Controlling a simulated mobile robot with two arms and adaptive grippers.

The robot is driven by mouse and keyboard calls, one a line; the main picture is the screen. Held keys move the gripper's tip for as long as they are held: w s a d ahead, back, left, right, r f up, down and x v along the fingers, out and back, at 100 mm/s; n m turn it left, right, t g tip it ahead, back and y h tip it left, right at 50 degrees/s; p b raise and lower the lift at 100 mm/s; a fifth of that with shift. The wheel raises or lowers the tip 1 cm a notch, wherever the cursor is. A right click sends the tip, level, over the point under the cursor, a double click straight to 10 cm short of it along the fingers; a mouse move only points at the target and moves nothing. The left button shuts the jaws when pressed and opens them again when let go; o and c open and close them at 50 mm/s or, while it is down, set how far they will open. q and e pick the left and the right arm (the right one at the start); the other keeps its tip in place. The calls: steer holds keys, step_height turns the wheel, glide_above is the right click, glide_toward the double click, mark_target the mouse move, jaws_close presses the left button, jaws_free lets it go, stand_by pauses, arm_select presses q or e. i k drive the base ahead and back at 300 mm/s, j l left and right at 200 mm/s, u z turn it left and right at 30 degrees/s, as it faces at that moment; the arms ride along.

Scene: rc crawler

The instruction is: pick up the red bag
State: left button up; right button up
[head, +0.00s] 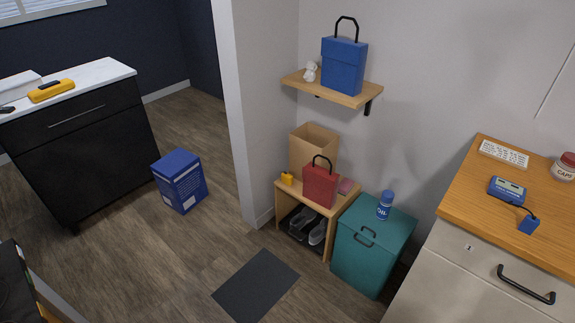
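The red bag (321,187) stands upright on top of a small wooden shoe bench (345,207) in the head view, right of centre. Its black loop handle points up. A tan paper bag or box stands right behind it. Neither of my grippers shows in the head view, so their state is hidden.
A yellow item (287,179) and a pink item (346,186) flank the bag. A teal bin (365,262) with a blue can (385,205) stands to the right. A blue bag (344,66) sits on the shelf above. Floor before the bench is clear except a dark mat (256,286).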

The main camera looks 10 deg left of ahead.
mark_target(321, 184)
steer(key=i+j+z, duration=0.2)
steer(key=i+j, duration=0.2)
steer(key=i, duration=0.2)
steer(key=i+j+z, duration=0.15)
steer(key=i+j, duration=0.3)
steer(key=i, duration=0.15)
